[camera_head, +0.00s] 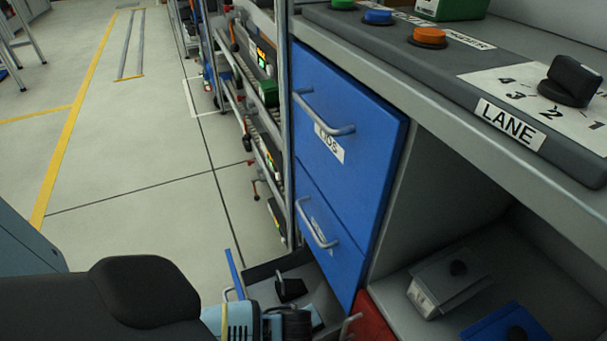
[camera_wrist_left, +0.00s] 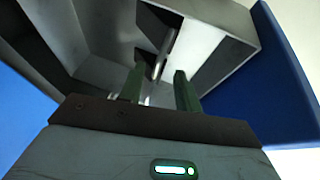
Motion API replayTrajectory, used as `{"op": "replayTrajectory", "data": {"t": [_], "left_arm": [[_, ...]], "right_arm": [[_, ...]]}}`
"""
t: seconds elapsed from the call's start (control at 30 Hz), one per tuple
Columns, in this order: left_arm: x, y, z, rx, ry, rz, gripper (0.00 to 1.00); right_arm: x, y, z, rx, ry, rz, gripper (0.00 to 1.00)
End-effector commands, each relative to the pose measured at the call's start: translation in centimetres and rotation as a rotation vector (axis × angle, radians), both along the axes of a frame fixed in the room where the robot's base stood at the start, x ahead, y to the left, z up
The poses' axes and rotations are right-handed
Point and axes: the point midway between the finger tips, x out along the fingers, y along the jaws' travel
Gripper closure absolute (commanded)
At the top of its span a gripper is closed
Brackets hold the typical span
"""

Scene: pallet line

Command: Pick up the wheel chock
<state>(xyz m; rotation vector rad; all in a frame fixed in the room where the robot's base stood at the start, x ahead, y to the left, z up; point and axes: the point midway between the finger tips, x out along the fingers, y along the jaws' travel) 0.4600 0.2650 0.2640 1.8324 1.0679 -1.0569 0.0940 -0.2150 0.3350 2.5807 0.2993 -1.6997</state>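I cannot pick out a wheel chock for certain in either view. In the head view an open grey tray or drawer (camera_head: 262,271) low beside the cabinet holds a small dark object (camera_head: 290,288), too small to identify. My left gripper (camera_wrist_left: 159,88) shows in the left wrist view with its two dark green fingers apart. It points into a grey, walled space like an open drawer (camera_wrist_left: 222,50). A metal bar (camera_wrist_left: 166,50) shows beyond and between the fingers; I cannot tell whether they touch it. My right gripper is not in view.
Blue drawers (camera_head: 345,130) with metal handles stand under the counter. A LANE control panel (camera_head: 450,90) with a black knob (camera_head: 570,82) lies on top. The shelf at lower right holds a grey lidded or wedge-shaped object (camera_head: 450,283) and a blue one (camera_head: 505,324).

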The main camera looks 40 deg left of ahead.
Motion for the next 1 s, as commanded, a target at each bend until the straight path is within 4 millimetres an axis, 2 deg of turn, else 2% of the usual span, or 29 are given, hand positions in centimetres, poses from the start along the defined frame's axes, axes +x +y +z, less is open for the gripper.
{"op": "replayTrajectory", "data": {"t": [0.4,0.73,1.0], "left_arm": [[1.7,1.7,-4.1,0.002,0.001,-0.001,0.67],[1.9,1.9,-4.3,0.001,-0.001,0.0,0.67],[1.9,1.8,-4.3,0.0,-0.001,0.0,1.0]], "right_arm": [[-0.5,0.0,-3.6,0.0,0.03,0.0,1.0],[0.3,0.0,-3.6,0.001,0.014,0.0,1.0],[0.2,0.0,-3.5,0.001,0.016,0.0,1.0]]}}
